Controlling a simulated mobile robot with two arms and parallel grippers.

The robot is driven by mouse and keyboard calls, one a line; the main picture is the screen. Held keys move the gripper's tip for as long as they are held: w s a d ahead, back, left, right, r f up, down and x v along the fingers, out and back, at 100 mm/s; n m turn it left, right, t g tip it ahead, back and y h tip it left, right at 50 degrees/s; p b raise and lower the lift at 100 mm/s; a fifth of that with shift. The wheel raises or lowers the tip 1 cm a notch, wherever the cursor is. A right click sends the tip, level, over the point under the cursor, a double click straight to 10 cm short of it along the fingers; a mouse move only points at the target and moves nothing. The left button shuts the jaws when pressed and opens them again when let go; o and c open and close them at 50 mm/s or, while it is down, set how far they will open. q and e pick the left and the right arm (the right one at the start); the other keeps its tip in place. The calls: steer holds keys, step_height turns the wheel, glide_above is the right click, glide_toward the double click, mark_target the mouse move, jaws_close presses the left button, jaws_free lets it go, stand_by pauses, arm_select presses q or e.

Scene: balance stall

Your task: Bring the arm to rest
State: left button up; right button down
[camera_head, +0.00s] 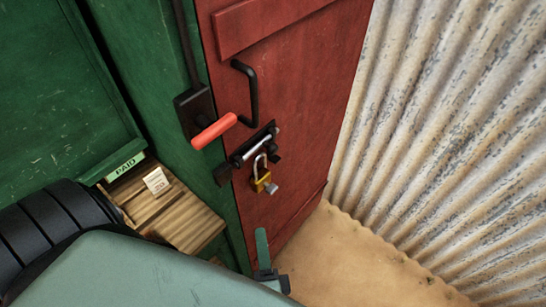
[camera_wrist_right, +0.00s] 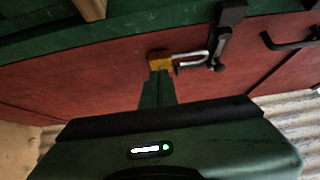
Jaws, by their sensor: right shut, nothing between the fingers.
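My right gripper (camera_head: 262,240) shows at the bottom middle of the head view, below a brass padlock (camera_head: 263,184). Its green fingers are shut together with nothing between them. In the right wrist view the shut fingers (camera_wrist_right: 158,85) point up toward the padlock (camera_wrist_right: 160,62); whether they touch it is hard to tell there, but the head view shows a gap. The padlock hangs by its shackle at a black bolt (camera_head: 252,146) on a red door (camera_head: 295,85). My left gripper is not in view.
A lever with a red handle (camera_head: 214,131) and a black door pull (camera_head: 252,95) stick out near the bolt. A wooden slatted shelf (camera_head: 185,215) with a small paper tag (camera_head: 157,181) and a "PAID" sign (camera_head: 125,166) lies left. Corrugated metal (camera_head: 450,120) stands right; the sandy ground (camera_head: 340,265) is clear.

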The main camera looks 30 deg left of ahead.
steer(key=shift+s+b, duration=0.55)
steer(key=shift+s, duration=2.05)
steer(key=d+f+n+g+h, duration=0.2)
steer(key=d+f, duration=0.3)
steer(key=f, duration=0.5)
steer(key=s+d+f+n+g+h, duration=0.1)
steer(key=d+f+n+g, duration=0.2)
steer(key=f, duration=0.7)
steer(key=d+f+n+g+h, duration=0.1)
steer(key=d+f+n+h, duration=0.1)
steer(key=d+f, duration=0.6)
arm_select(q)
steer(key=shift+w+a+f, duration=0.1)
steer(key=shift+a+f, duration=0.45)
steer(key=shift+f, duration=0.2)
arm_select(e)
steer(key=s+d+f+n+g+h, duration=0.2)
steer(key=s+d+f+g+h, duration=0.1)
steer(key=s+d+f, duration=0.4)
steer(key=s+d+f+n+g+h, duration=0.3)
steer(key=s+d+f, duration=0.4)
steer(key=d+f, duration=0.6)
steer(key=d, duration=0.5)
steer(key=shift+d+g+h, duration=0.3)
steer(key=shift+h, duration=0.1)
steer(key=shift+w+f, duration=0.1)
